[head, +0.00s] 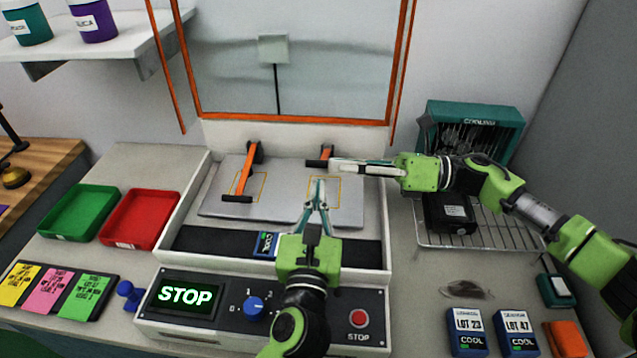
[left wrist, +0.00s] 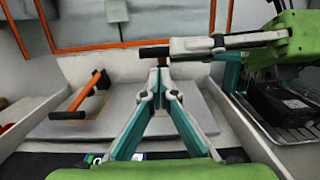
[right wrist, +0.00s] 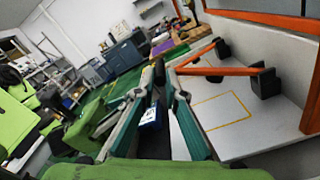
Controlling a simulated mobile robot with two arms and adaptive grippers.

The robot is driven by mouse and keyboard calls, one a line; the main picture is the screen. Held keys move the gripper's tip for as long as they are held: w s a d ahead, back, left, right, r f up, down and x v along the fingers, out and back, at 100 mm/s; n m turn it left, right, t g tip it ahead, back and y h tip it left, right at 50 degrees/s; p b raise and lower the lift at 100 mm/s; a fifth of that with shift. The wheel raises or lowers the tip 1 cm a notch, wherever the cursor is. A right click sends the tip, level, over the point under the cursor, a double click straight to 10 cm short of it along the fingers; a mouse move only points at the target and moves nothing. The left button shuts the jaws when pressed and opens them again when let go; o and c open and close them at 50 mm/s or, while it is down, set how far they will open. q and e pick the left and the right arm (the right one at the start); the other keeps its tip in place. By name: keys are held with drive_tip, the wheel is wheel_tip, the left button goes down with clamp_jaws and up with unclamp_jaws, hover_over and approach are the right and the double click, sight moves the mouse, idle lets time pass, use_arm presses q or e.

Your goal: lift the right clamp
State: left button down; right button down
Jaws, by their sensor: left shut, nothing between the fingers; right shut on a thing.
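The right clamp (head: 327,150), orange with black parts, stands at the back of the silver plate (head: 285,208). My right gripper (head: 333,164) reaches in from the right and is shut on its black handle, which pokes out past the fingertips. That handle also shows in the left wrist view (left wrist: 154,52); the gripper hides much of the clamp. My left gripper (head: 319,184) is shut and empty, just in front of and below the right gripper. The left clamp (head: 243,181) lies forward, its black handle low over the plate.
A control panel with a lit STOP screen (head: 186,295) is in front. Green (head: 77,211) and red trays (head: 140,218) stand left. A wire rack (head: 480,237) and teal cooling unit (head: 475,125) are right. An orange-framed window (head: 290,119) is behind the plate.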

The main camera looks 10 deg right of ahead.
sight(321, 166)
use_arm(q)
drive_tip(key=shift+w+d+r, duration=0.1)
drive_tip(key=shift+w+r, duration=0.4)
drive_tip(key=shift+r, duration=0.2)
drive_tip(key=shift+w+r, duration=0.25)
drive_tip(key=shift+r, duration=0.2)
drive_tip(key=shift+w+r, duration=0.2)
drive_tip(key=shift+r, duration=0.25)
use_arm(e)
drive_tip(key=shift+s+a+f, duration=0.1)
drive_tip(key=c, duration=2.2)
unclamp_jaws()
use_arm(q)
drive_tip(key=shift+d, duration=0.15)
use_arm(e)
drive_tip(key=shift+o, duration=0.6)
